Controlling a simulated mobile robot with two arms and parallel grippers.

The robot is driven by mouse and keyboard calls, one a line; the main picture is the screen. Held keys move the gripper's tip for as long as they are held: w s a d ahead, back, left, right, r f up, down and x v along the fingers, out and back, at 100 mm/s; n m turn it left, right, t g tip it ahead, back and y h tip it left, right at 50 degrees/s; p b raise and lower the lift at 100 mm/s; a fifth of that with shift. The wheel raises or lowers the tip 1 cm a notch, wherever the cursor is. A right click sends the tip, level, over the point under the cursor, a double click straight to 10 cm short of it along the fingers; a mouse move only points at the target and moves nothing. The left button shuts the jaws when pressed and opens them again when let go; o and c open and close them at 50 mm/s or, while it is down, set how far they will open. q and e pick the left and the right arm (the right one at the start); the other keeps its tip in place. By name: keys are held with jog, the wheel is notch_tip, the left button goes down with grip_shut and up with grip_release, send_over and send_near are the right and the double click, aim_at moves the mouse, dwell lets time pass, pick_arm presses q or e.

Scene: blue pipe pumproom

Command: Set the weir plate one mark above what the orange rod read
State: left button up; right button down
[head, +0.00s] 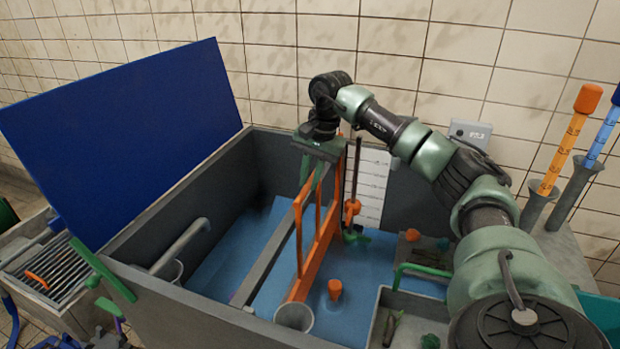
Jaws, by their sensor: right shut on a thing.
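The orange upright frame (321,241), which looks like the weir plate, stands along a grey bar inside a dark tank with blue water. My right gripper (315,166) points down at the top of this frame and is shut on its upper part; the exact grip is partly hidden. A white board (372,184) with marks is behind it, too small to read. A dark upright rod with an orange piece (352,211) is in front of the board. The orange rod (568,139), with marks and an orange cap, leans in a grey holder at right. My left gripper is not in view.
A blue lid (125,135) stands open at the tank's left. A blue rod (602,135) stands beside the orange one. An orange float-like piece (335,290) and a grey cup (294,317) are near the front. A grey tray (408,312) is at lower right.

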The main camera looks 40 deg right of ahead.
dwell(0.8)
notch_tip(320, 180, down, 4)
jog(key=shift+r+b, duration=0.1)
jog(key=shift+b, duration=0.6)
jog(key=shift+s, duration=0.1)
jog(key=c, duration=1.4)
grip_release()
jog(key=shift+o, duration=0.2)
notch_tip(320, 180, up, 8)
jog(key=s, duration=0.1)
jog(key=shift+d+f, duration=0.2)
jog(key=shift+d, duration=0.15)
